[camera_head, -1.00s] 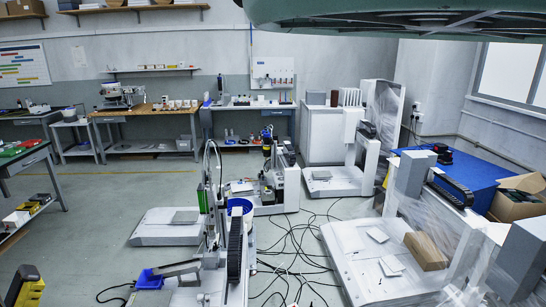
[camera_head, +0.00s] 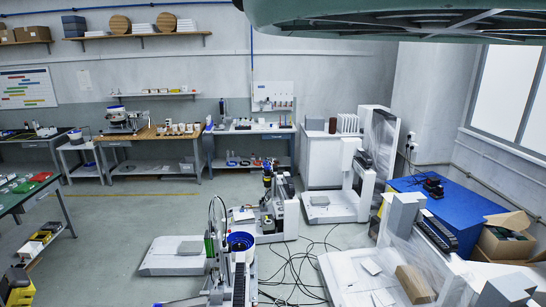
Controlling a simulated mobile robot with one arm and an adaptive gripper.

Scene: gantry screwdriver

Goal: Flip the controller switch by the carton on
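An open brown carton (camera_head: 503,243) with dark contents stands at the right, next to the blue-topped table. A closed brown box (camera_head: 414,284) lies on a white machine base at the lower right, so there are two carton-like boxes. A small dark device (camera_head: 433,187) sits on the blue table. Grey box-shaped housings (camera_head: 405,212) stand near both boxes. I cannot make out a controller switch or its position at this size. My gripper is not in view.
White gantry machines with bases (camera_head: 172,258) stand in the middle and right. Black cables (camera_head: 290,272) lie across the floor between them. Open floor (camera_head: 120,225) stretches at the left. Workbenches (camera_head: 155,132) line the back wall. A blue table (camera_head: 460,200) stands at right.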

